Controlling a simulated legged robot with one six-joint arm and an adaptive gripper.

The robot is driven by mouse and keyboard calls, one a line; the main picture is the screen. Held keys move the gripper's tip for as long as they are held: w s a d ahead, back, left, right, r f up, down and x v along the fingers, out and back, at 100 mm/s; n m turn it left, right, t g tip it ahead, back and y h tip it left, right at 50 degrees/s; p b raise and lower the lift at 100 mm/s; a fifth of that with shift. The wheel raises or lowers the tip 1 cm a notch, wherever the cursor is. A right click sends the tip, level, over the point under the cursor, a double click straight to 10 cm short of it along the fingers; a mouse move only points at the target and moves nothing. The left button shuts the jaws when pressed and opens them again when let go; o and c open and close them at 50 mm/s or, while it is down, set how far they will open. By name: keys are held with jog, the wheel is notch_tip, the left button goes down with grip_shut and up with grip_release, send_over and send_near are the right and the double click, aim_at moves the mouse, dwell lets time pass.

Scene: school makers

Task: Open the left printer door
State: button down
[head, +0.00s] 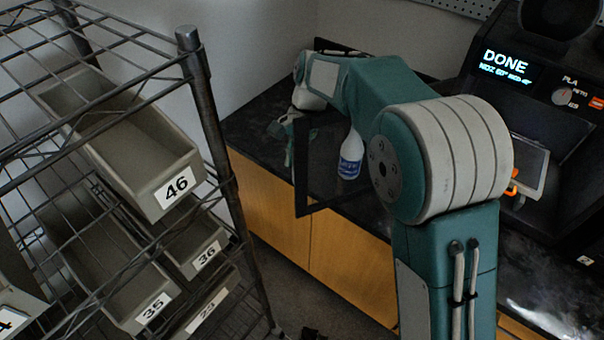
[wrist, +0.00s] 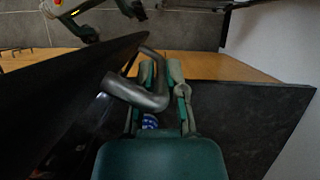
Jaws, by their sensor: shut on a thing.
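The printer door (head: 304,180) is a dark frame with a see-through pane. It stands swung out over the counter's front edge, and its hinge side is hidden behind my arm. In the wrist view the door (wrist: 60,85) is a black panel at the left, with a grey bent handle (wrist: 148,95). My gripper (wrist: 162,75) is shut on this handle, one green finger on each side. In the head view my gripper (head: 289,138) is at the door's far left edge. The printer body that this door belongs to is mostly hidden by my arm.
A black printer (head: 545,90) with a lit "DONE" screen stands at the right. A white bottle with a blue label (head: 351,155) is on the dark counter (head: 250,125). A wire rack (head: 205,110) with numbered grey bins (head: 130,150) stands close at the left.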

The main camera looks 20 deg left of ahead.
jog(key=shift+w+a+r, duration=0.1)
jog(key=shift+w+a, duration=0.1)
jog(key=shift+w, duration=0.25)
jog(key=c, duration=1)
grip_release()
jog(key=shift+d, duration=0.1)
jog(key=v, duration=1.1)
jog(key=shift+w+d+r, duration=0.1)
jog(key=shift+d+r, duration=0.05)
jog(key=shift+r, duration=0.25)
